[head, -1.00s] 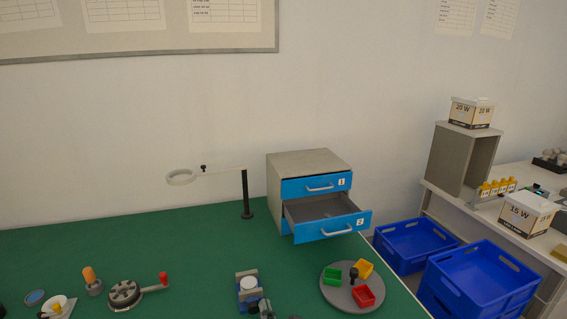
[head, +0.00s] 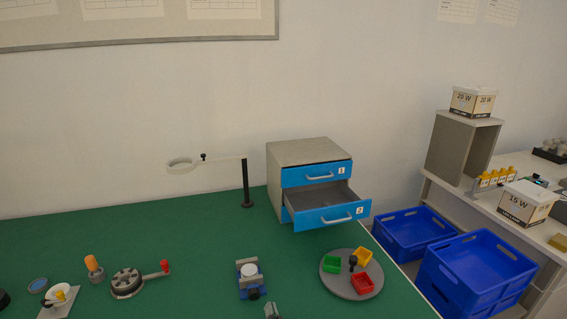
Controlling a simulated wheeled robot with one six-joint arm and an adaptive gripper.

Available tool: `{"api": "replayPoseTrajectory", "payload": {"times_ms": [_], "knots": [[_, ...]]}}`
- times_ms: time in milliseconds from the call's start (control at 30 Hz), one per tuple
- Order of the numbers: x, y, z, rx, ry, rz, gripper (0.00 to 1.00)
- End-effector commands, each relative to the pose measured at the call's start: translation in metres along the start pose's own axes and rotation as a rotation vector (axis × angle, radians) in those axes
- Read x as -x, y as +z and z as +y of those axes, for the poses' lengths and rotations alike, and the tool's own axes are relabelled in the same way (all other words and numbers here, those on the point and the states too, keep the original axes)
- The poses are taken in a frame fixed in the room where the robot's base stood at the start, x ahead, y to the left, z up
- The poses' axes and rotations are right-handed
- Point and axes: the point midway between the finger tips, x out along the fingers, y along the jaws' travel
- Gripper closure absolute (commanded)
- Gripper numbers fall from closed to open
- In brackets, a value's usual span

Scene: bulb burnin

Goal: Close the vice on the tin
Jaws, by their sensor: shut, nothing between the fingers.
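The vice (head: 251,291) is blue with grey jaws and stands on the green bench at the lower middle of the head view. The tin (head: 249,270) is a pale, round, white-topped piece sitting between the vice's back and front jaws. Whether the jaws touch it is too small to tell. My gripper (head: 272,311) shows only as a small grey tip at the bottom edge, just below and right of the vice and apart from it. It is shut and empty; most of it is out of frame.
A round grey tray (head: 337,286) with green, yellow and red bins stands right of the vice. A drawer cabinet (head: 300,153) with its lower drawer (head: 327,214) open and a magnifier stand (head: 246,185) are behind. A red-knobbed crank device (head: 127,283) lies left. Green bench between is clear.

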Motion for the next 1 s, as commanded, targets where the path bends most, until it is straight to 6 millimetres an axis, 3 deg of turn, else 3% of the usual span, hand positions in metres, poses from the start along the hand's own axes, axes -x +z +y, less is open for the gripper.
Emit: {"api": "replayPoseTrajectory", "payload": {"times_ms": [500, 1000], "knots": [[0.006, -0.007, 0.029, 0.001, 0.001, 0.000, 1.00], [-0.046, -0.007, 0.029, 0.000, 0.000, 0.000, 1.00]]}}
